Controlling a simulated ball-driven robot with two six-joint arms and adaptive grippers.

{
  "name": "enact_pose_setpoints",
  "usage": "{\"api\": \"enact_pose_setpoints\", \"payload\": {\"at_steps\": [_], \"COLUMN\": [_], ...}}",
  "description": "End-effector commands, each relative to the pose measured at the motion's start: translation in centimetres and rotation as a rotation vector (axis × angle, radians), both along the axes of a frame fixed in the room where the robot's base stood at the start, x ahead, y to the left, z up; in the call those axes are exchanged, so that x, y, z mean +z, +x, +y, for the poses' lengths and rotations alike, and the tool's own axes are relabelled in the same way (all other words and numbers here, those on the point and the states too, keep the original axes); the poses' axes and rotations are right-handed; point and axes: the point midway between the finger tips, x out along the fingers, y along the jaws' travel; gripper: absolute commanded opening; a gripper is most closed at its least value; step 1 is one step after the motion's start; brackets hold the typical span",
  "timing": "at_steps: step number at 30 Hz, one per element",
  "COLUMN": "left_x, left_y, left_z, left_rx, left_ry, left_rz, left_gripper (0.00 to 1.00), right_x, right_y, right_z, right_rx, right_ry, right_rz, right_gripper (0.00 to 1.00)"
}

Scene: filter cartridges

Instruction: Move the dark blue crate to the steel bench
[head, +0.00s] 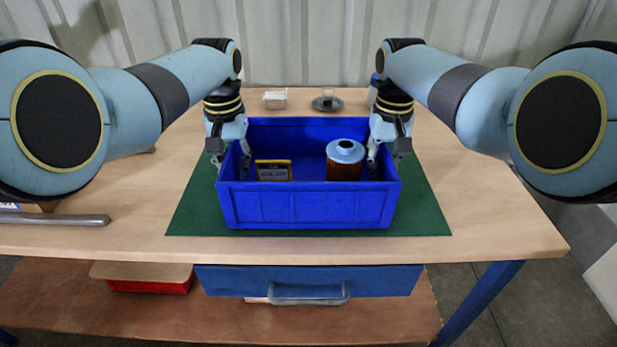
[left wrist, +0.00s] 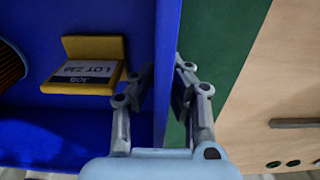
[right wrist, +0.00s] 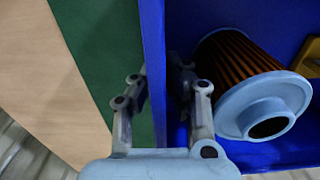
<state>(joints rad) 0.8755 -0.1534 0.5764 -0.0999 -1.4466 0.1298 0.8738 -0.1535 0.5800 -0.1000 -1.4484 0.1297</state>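The dark blue crate (head: 308,207) stands level on a green mat (head: 190,215) on a wooden-topped workbench. It holds a pleated filter cartridge (head: 345,165) with a light blue cap and a yellow-edged box labelled LOT (head: 273,171). My left gripper (head: 232,172) straddles the crate's left wall; in the left wrist view its fingers (left wrist: 163,88) are closed in on both sides of that wall. My right gripper (head: 385,160) does the same at the right wall; its fingers (right wrist: 158,88) press close to it in the right wrist view. I cannot identify a steel bench in view.
A small clear box (head: 275,99) and a dark dish (head: 327,103) lie behind the crate. A grey bar (head: 55,219) lies at the left front. A blue drawer (head: 308,282) sits under the worktop, above a shelf with a red box (head: 150,286). The worktop right of the mat is clear.

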Motion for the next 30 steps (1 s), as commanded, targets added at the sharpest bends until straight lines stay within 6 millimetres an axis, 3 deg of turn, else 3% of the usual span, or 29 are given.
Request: {"api": "enact_pose_setpoints", "payload": {"at_steps": [20,30], "left_x": [0.2,3.2], "left_y": [0.1,0.2], "left_z": [0.0,0.0], "left_rx": [0.0,0.0], "left_ry": [0.001,0.001], "left_rz": [-0.002,-0.006], "left_gripper": [0.0,0.0], "right_x": [0.2,3.2], "right_y": [0.1,0.2], "right_z": [0.0,0.0], "right_rx": [0.0,0.0], "right_ry": [-0.001,-0.001], "right_rz": [-0.001,-0.006], "right_gripper": [0.0,0.0]}}
